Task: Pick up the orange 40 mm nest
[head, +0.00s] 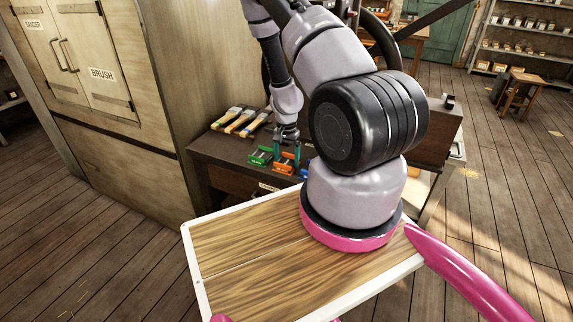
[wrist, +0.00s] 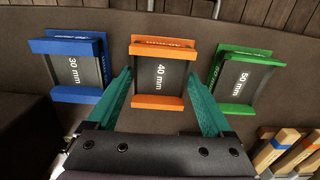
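The orange 40 mm nest (wrist: 162,76) lies in the middle of the wrist view, with orange bars at its far and near ends and a dark plate marked "40 mm". In the head view the orange nest (head: 285,163) is small and partly covered by my gripper (head: 287,148). In the wrist view my gripper (wrist: 160,82) is open, with one teal finger on each side of the orange nest. I cannot tell whether the fingers touch it or how high they are above the surface.
The blue 30 mm nest (wrist: 76,66) is to the left and the green 50 mm nest (wrist: 238,77) to the right. Brushes (head: 240,121) lie on the dark bench (head: 222,144) behind. A tall cabinet (head: 100,90) stands beside the bench at the left.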

